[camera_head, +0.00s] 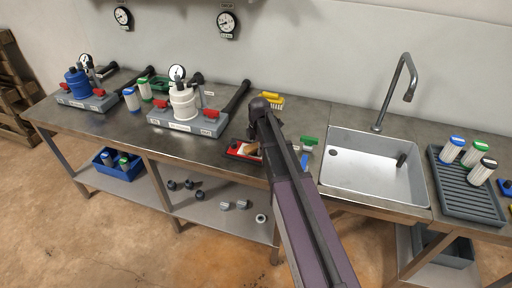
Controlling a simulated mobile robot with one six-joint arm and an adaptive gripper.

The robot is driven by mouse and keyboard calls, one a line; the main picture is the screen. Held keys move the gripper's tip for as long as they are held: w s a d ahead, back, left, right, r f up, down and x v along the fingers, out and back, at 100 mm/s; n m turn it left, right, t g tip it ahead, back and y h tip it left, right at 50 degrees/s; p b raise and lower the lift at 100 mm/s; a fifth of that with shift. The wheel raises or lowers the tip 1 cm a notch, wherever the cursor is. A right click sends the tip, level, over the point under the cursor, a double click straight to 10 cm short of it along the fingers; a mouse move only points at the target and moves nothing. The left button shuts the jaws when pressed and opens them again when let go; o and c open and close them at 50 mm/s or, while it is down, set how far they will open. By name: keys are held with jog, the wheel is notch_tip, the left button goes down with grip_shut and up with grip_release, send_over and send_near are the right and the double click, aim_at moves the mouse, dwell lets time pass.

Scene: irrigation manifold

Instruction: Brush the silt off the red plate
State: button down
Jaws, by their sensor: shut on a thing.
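A tan piece (252,148), which looks like the brush, is over the plate beside my arm. My gripper (255,140) is down at the plate, mostly hidden by my own arm, and is shut on the brush. I cannot tell whether the bristles touch the plate, nor how much silt is on it.
The white-canister unit (185,106) and blue-canister unit (77,84) stand to the left. A yellow item (272,99) lies behind my arm, and a green-handled valve (308,142) lies right of it. A sink (372,185) and a grey rack (467,197) with filters are further right.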

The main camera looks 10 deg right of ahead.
jog(key=shift+s+d+f, duration=0.1)
jog(key=shift+s+d, duration=0.35)
jog(key=shift+d, duration=0.35)
jog(key=shift+s+d+f, duration=0.1)
jog(key=shift+s+d, duration=0.35)
jog(key=shift+d, duration=0.3)
jog(key=shift+r, duration=0.15)
jog(key=shift+w+a, duration=0.1)
jog(key=shift+w+a, duration=0.4)
jog(key=shift+a, duration=0.35)
jog(key=shift+w+a, duration=0.4)
jog(key=shift+a, duration=0.35)
jog(key=shift+a, duration=0.1)
jog(key=shift+w+a, duration=0.45)
jog(key=shift+a, duration=0.3)
jog(key=shift+w+a, duration=0.45)
jog(key=shift+a, duration=0.25)
